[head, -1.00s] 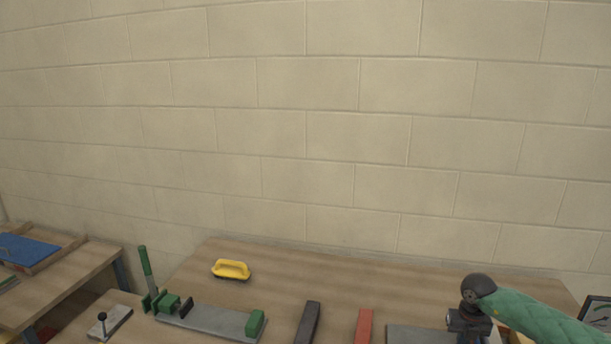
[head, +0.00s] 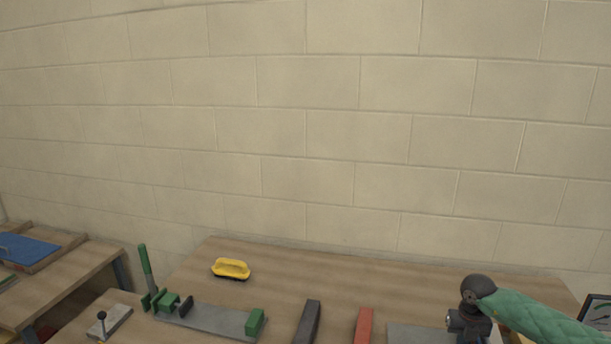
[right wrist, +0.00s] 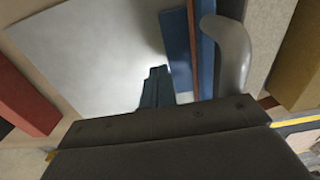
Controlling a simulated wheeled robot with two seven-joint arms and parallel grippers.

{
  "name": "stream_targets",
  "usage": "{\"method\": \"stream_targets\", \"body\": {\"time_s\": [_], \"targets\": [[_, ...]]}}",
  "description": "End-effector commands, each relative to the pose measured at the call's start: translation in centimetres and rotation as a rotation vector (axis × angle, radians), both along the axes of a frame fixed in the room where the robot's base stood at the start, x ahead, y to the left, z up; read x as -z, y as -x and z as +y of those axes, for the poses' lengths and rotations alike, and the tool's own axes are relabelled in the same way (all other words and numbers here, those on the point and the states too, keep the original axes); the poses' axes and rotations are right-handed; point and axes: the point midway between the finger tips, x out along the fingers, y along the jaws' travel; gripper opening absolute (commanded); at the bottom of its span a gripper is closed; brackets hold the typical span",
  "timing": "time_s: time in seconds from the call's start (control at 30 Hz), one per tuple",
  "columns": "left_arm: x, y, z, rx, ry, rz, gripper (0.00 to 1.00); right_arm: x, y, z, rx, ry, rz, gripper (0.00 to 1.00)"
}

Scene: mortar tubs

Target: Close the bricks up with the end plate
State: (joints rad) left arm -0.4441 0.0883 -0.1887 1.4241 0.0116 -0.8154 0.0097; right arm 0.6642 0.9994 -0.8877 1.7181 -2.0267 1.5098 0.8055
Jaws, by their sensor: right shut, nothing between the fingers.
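In the right wrist view my right gripper (right wrist: 155,86) is shut, its dark fingertips together with nothing between them. It is over a pale grey plate (right wrist: 85,45). A blue upright piece (right wrist: 178,48) with a curved grey handle (right wrist: 233,50) stands just right of the fingers; it may be the end plate. Tan blocks (right wrist: 300,60), possibly the bricks, are beyond the handle. In the head view my right wrist is over the grey plate (head: 410,334), fingers out of sight. My left gripper is not in view.
A red bar (head: 364,324) and a dark bar (head: 308,322) lie left of the grey plate.

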Motion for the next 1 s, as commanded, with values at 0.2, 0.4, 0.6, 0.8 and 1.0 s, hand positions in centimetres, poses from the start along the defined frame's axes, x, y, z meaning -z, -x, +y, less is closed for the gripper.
{"method": "stream_targets", "body": {"time_s": [0.2, 0.4, 0.6, 0.8, 1.0], "targets": [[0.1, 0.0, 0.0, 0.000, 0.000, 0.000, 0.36, 0.1, 0.0, 0.0, 0.000, 0.000, 0.000, 0.00], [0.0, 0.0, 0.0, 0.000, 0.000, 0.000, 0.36, -0.2, 0.0, 0.0, 0.000, 0.000, 0.000, 0.00], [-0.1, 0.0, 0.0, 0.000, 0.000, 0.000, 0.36, -0.7, 0.0, 0.0, 0.000, 0.001, 0.000, 0.00], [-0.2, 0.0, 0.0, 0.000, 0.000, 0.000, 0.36, -1.2, 0.0, 0.0, 0.000, 0.000, 0.000, 0.00], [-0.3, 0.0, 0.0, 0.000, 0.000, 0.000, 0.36, -1.6, 0.0, 0.0, 0.000, 0.000, 0.000, 0.00]]}}
